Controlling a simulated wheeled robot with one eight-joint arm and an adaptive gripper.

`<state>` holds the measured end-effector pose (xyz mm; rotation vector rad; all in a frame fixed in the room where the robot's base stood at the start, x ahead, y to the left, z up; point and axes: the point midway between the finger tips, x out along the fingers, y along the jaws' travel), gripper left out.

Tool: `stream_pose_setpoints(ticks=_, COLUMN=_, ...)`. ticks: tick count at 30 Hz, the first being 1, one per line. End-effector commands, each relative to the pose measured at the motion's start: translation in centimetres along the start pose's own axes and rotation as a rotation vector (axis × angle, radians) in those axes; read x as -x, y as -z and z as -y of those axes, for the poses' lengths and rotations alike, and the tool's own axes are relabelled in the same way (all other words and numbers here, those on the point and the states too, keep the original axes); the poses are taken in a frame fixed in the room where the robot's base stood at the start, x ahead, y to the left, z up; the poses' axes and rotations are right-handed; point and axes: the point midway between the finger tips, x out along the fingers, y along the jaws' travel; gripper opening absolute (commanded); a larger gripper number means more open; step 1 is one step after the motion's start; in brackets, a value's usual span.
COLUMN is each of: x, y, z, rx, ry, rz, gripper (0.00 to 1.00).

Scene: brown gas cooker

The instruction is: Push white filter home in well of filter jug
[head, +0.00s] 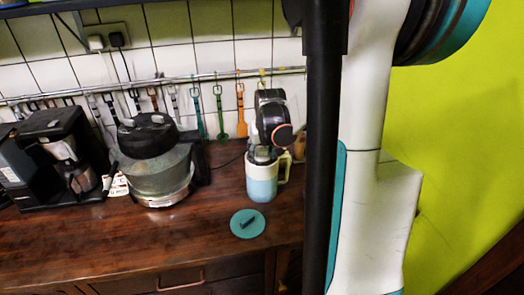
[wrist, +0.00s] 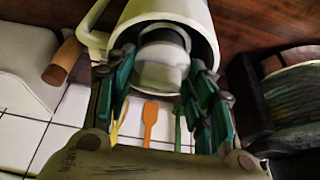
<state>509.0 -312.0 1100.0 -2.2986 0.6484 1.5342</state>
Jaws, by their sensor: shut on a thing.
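The filter jug (head: 262,188) stands upright on the wooden worktop, pale blue below and white at the top, with a handle on its right. My gripper (head: 264,153) is above its mouth, pointing down. In the wrist view, my gripper (wrist: 160,58) has its green-padded fingers on either side of the white filter (wrist: 160,75) and is shut on it. The filter's far end is inside the jug's mouth, at the well; how deep it sits is hidden. The jug's white rim (wrist: 207,22) surrounds it. In the head view my gripper hides the filter.
A round teal lid (head: 240,230) with a dark handle lies in front of the jug. A large dark-lidded pot (head: 158,170) and a black coffee machine (head: 62,150) stand to the left. Utensils, including an orange spatula (head: 241,118), hang from a rail behind.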

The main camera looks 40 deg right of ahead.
Motion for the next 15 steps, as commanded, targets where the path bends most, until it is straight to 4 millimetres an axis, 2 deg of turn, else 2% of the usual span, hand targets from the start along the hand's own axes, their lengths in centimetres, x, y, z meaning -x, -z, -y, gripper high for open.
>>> stream_pose_setpoints(ticks=15, x=-1.02, y=-0.42, z=0.0, rx=0.0, ry=0.0, rz=0.0, gripper=0.26)
